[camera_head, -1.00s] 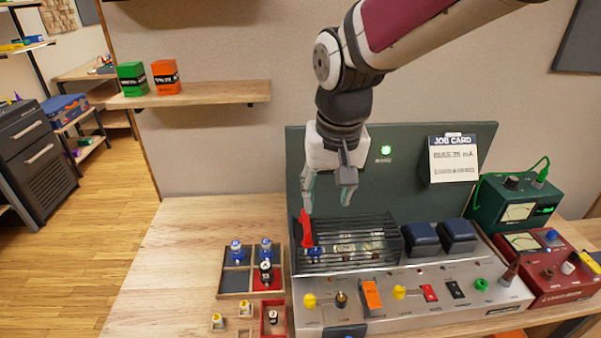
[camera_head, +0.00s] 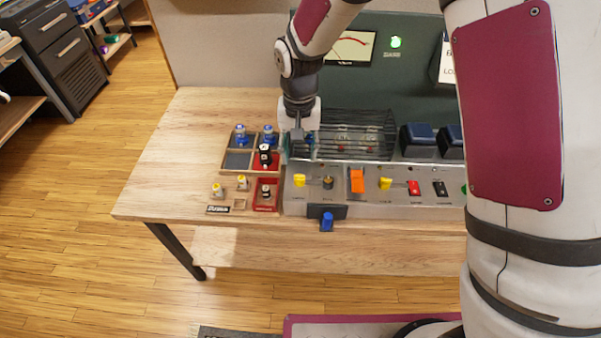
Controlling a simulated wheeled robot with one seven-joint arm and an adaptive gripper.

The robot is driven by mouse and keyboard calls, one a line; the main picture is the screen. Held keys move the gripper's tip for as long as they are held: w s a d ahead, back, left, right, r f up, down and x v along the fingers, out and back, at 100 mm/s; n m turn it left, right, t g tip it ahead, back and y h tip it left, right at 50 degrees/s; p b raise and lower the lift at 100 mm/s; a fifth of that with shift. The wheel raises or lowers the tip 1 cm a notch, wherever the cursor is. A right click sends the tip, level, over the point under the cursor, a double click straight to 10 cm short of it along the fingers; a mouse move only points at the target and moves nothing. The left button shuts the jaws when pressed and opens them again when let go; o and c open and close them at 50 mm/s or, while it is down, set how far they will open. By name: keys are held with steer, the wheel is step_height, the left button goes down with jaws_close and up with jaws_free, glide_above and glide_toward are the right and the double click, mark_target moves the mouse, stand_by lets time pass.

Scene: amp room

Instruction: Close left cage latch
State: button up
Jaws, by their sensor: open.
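The black wire cage (camera_head: 355,128) sits on top of the grey amp chassis (camera_head: 400,178), with tubes dimly visible through its bars. My gripper (camera_head: 298,146) is pointed down at the cage's left end, beside the bars. Its jaws are open, though the fingers look small and overlap the cage's corner. The red left latch cannot be made out; my gripper covers that corner. I cannot tell whether the gripper touches the latch.
A wooden tray (camera_head: 227,168) with blue-topped and black-topped tubes stands close left of the gripper. Knobs and switches line the chassis front. Dark blue blocks (camera_head: 418,137) stand right of the cage. The table's left part is clear.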

mark_target(299, 175)
step_height(299, 175, down, 9)
steer(key=shift+r, duration=0.1)
steer(key=shift+c, duration=0.4)
jaws_close()
